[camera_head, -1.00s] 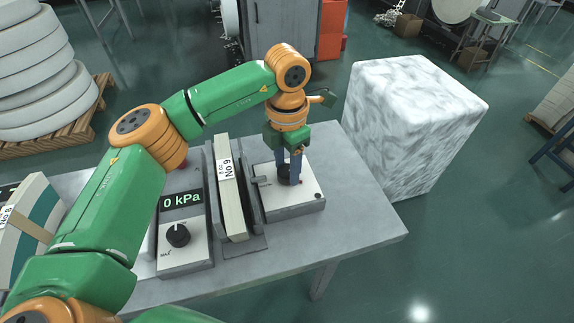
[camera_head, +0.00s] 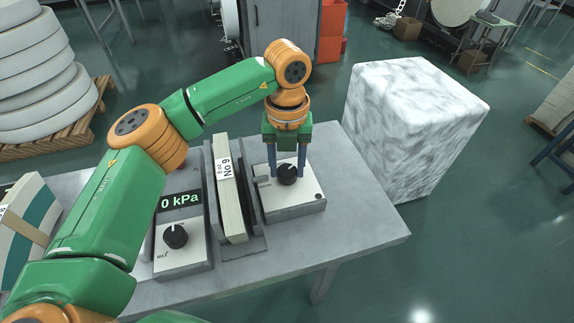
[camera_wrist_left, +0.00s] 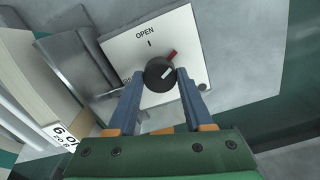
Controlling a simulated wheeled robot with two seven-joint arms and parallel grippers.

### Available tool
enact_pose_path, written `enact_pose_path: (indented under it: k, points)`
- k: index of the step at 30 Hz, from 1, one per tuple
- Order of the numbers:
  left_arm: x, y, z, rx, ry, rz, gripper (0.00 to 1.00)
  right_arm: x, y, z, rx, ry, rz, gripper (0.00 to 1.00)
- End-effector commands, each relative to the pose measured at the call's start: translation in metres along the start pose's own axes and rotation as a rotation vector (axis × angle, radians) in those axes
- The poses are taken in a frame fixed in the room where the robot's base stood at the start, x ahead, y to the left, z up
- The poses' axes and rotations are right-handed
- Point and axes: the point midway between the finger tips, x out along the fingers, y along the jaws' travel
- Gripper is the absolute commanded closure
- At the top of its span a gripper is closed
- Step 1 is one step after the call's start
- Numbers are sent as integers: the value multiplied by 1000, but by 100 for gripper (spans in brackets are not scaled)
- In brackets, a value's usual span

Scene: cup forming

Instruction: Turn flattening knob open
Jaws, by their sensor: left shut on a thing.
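The flattening knob (camera_head: 288,175) is black and sits on a white-topped box (camera_head: 300,208) at the table's right end. In the left wrist view the knob (camera_wrist_left: 159,75) has a red mark pointing up and right, to the right of the tick under the word OPEN (camera_wrist_left: 145,33). My left gripper (camera_head: 287,173) points down over the box, with one blue finger on each side of the knob. In the left wrist view the gripper (camera_wrist_left: 161,74) is shut on the knob. My right gripper is not in view.
Left of the box stand an upright plate holder (camera_head: 228,190) and a control box reading 0 kPa (camera_head: 180,250) with its own knob (camera_head: 175,236). A small grey lever (camera_head: 262,181) is beside the gripped knob. A marble-patterned block (camera_head: 410,120) stands beyond the table (camera_head: 350,240).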

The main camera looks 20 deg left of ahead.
Motion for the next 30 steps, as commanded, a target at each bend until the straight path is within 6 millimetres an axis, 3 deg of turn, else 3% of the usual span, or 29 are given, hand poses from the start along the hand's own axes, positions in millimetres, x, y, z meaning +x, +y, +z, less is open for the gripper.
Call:
enact_pose_path:
  k: [30]
  points:
    - [0,0,0,-906,-1,-1,100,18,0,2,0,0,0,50]
